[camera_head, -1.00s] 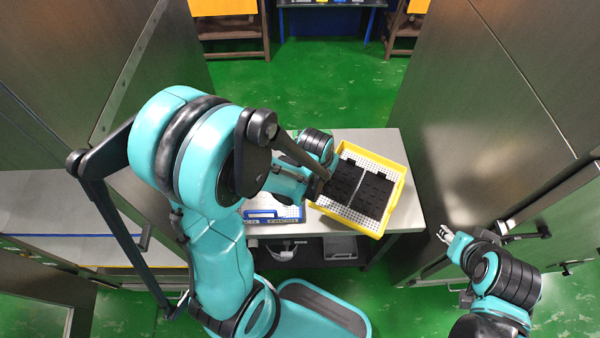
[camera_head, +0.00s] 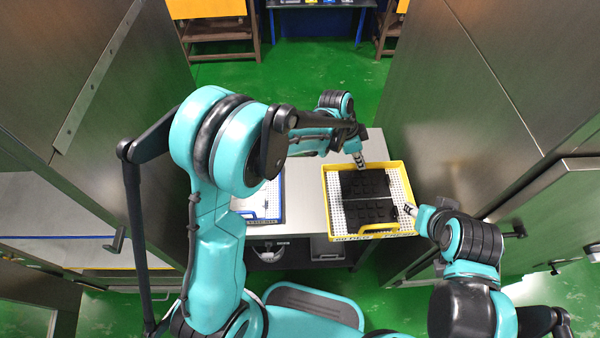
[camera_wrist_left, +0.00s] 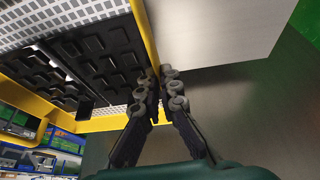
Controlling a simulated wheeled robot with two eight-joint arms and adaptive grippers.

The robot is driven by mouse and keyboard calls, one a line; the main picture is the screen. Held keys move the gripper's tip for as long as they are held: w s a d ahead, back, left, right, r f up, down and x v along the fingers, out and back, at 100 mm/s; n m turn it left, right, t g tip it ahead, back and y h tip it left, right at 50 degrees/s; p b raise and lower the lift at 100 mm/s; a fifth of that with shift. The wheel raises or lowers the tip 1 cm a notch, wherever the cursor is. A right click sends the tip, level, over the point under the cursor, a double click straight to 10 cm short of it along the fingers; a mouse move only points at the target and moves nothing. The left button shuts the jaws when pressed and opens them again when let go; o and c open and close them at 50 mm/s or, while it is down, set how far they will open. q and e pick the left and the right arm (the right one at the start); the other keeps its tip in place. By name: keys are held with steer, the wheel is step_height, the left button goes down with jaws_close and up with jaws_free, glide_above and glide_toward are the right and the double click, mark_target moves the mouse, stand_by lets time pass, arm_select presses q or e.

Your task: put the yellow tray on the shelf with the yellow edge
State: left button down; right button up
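The yellow tray (camera_head: 335,205) sits on the right part of the table, holding black blocks on a white perforated base. My left gripper (camera_head: 359,161) is at its far rim; in the left wrist view the fingers (camera_wrist_left: 160,78) lie close together on either side of the yellow wall (camera_wrist_left: 150,40). My right gripper (camera_head: 409,209) is at the tray's right side near the front corner; its fingers are too small to read, and contact is unclear. The shelf with the yellow edge (camera_head: 105,270) is low at the left, below a blue-edged shelf, partly hidden by my arm.
A blue-rimmed tray (camera_head: 262,217) is on the left of the table (camera_head: 308,195), partly behind my left arm. Tall metal cabinets stand on both sides, with an open door (camera_head: 560,215) at the right. Green floor lies clear beyond the table.

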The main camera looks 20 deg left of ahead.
arm_select(q)
steer(key=w+a+f+b, duration=0.1)
steer(key=w+a+f, duration=0.1)
steer(key=w+a+f+b, duration=0.1)
steer(key=w+a+f, duration=0.1)
steer(key=w+a, duration=0.1)
steer(key=w+a+f+b, duration=0.1)
steer(key=w+a+f, duration=0.2)
steer(key=shift+w, duration=0.15)
steer(key=shift+f+b, duration=1.15)
steer(key=shift+f, duration=0.85)
steer(key=shift+r, duration=0.1)
steer(key=c, duration=2.1)
jaws_free()
steer(key=shift+f, duration=0.2)
steer(key=o, duration=0.4)
steer(key=shift+r, duration=0.15)
